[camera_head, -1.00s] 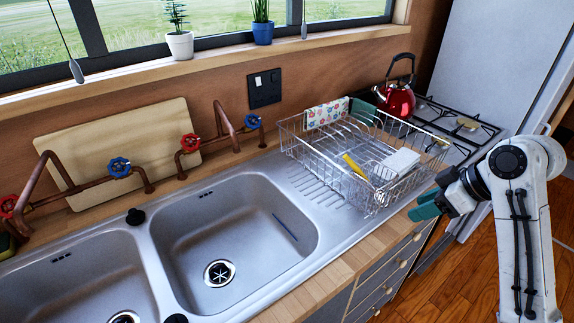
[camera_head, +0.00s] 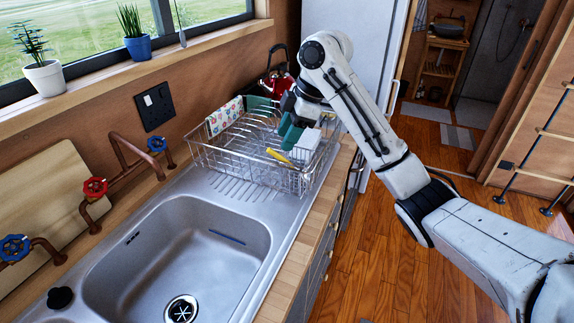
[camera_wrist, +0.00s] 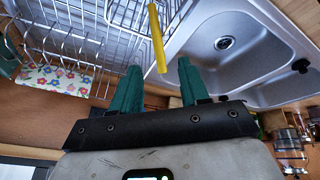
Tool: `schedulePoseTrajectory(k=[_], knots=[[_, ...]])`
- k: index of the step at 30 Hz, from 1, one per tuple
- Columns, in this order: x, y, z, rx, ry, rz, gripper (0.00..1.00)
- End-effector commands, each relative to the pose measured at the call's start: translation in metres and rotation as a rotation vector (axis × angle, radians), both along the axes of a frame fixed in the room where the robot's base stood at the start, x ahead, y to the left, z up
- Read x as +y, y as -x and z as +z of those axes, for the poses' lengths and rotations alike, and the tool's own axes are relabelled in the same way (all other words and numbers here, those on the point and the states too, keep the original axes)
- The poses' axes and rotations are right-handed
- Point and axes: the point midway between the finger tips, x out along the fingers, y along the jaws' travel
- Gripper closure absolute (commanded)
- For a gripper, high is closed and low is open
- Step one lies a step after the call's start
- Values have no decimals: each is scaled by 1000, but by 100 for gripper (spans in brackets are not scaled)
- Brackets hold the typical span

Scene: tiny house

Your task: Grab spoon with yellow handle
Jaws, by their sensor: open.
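The yellow handle of the spoon (camera_head: 279,157) shows in the wire dish rack (camera_head: 210,163), near its front side. In the wrist view the yellow handle (camera_wrist: 156,38) stands out as a long bar, its lower end between and just beyond the two green fingertips. The spoon's bowl is not clearly seen. My gripper (camera_head: 289,131) is over the rack, close to the handle, with its green fingers pointing down. In the wrist view my gripper (camera_wrist: 160,70) is open, with a gap between the fingers and nothing held.
A red kettle (camera_head: 277,83) stands behind. The steel sink (camera_head: 180,255) is empty, left of the rack.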

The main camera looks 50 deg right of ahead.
Motion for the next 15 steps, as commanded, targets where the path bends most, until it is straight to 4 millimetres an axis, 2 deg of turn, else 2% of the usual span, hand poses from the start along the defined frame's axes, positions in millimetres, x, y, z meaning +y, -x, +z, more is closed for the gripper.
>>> schedulePoseTrajectory(k=[15], knots=[[19,-21,-45,1,-1,0,55]])
